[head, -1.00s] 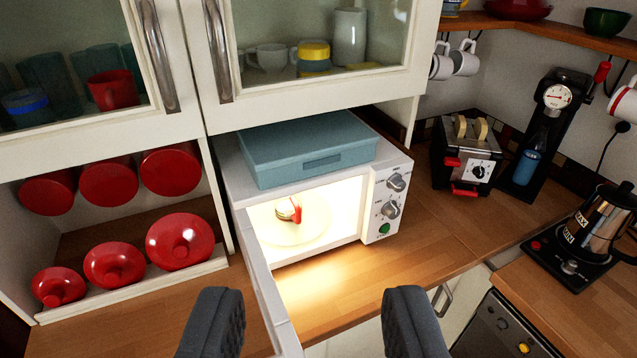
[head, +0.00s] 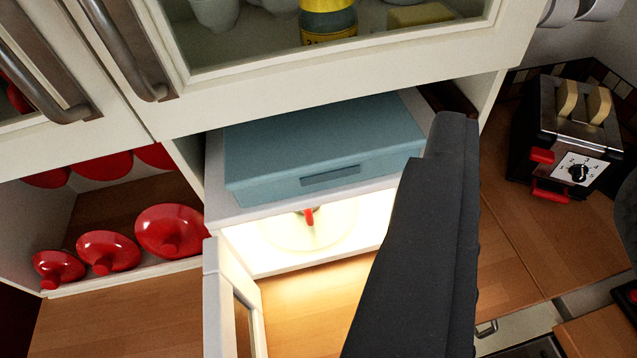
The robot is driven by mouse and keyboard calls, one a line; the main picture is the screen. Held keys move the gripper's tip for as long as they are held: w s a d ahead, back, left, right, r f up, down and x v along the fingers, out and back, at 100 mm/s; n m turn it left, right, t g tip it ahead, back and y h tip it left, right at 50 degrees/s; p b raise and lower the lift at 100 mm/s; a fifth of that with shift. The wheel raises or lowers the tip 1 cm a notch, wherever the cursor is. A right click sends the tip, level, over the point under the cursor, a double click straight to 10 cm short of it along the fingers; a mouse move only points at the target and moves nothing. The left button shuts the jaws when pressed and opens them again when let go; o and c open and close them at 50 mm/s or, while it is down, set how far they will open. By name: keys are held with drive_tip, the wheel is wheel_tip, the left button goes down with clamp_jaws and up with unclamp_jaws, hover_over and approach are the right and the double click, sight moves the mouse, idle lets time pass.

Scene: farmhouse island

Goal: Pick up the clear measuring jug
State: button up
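The microwave (head: 215,212) stands open and lit inside. On its pale turntable (head: 285,232) is a small thing with a red handle (head: 309,215). The microwave's top edge hides most of it, so I cannot tell whether it is the clear measuring jug. No other clear jug shows. My gripper (head: 440,150) shows as one large dark shape in front of the microwave's right side, hiding its control panel. I cannot make out two separate fingers or a gap between them. Nothing is seen held in it.
The microwave door (head: 228,300) swings out toward me at the left. A blue box (head: 330,140) lies on top of the microwave, below a glass-fronted cabinet (head: 350,95). A toaster (head: 570,140) stands at the right. Bare wooden counter lies in front.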

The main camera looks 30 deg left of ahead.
drive_tip(key=w+a+f+n+y+b, duration=0.1)
drive_tip(key=w+a+f, duration=0.1)
drive_tip(key=w+f, duration=0.45)
drive_tip(key=w+a+f+y+b, duration=0.1)
drive_tip(key=w+a+f+b, duration=0.15)
drive_tip(key=f, duration=0.65)
drive_tip(key=w+a+f+n+y, duration=0.1)
drive_tip(key=w+a+f, duration=0.1)
drive_tip(key=w+f, duration=0.45)
drive_tip(key=n+t+y+b, duration=0.1)
drive_tip(key=n+y+b, duration=0.25)
drive_tip(key=b, duration=0.25)
approach(310, 225)
drive_tip(key=w+r, duration=0.3)
drive_tip(key=r, duration=0.4)
wheel_tip(310, 225, down, 7)
drive_tip(key=a, duration=0.1)
drive_tip(key=shift+m+y, duration=0.25)
drive_tip(key=shift+m, duration=0.2)
drive_tip(key=shift+b+x, duration=0.45)
drive_tip(key=shift+x, duration=3.3)
drive_tip(key=shift+f, duration=0.15)
clamp_jaws()
